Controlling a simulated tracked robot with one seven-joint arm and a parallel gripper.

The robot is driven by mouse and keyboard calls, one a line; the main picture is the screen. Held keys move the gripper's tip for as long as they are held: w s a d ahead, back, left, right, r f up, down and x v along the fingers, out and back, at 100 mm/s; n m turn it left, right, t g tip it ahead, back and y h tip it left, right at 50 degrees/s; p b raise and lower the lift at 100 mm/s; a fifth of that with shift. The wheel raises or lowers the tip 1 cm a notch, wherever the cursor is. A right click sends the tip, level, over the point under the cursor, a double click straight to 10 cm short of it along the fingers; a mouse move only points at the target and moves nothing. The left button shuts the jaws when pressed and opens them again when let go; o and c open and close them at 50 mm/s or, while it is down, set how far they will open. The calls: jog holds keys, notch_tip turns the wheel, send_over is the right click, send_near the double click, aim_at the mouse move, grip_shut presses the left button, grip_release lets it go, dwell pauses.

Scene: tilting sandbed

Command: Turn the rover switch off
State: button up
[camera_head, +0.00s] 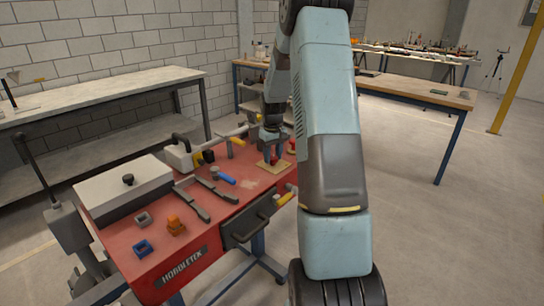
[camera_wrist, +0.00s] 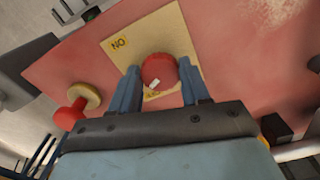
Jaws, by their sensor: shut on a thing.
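The rover switch is a red round knob (camera_wrist: 158,70) on a square beige plate (camera_wrist: 120,28). A yellow label (camera_wrist: 119,43) on the plate reads "ON", upside down in the wrist view; another yellow patch is partly hidden below the knob. My gripper (camera_wrist: 161,84) has one finger on each side of the knob and is shut on it. In the head view, my gripper (camera_head: 270,139) is over the plate (camera_head: 264,170) at the far right of the red bench, and the knob (camera_head: 273,160) shows just below it.
Another red knob (camera_wrist: 68,118) on a cream disc stands beside the plate. The red bench (camera_head: 120,262) also holds a grey lidded box (camera_head: 125,190), dark flat tools (camera_head: 192,204), a blue-handled tool (camera_head: 224,178), and small orange (camera_head: 175,225) and blue (camera_head: 142,248) blocks. Bare tabletop lies around the plate.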

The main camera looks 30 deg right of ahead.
aim_at(273, 157)
jog(key=shift+w+d+r+n, duration=0.1)
jog(key=shift+n, duration=1.3)
jog(key=o, duration=1.1)
jog(key=shift+c, duration=0.2)
notch_tip(273, 157, up, 14)
jog(key=shift+f, duration=0.2)
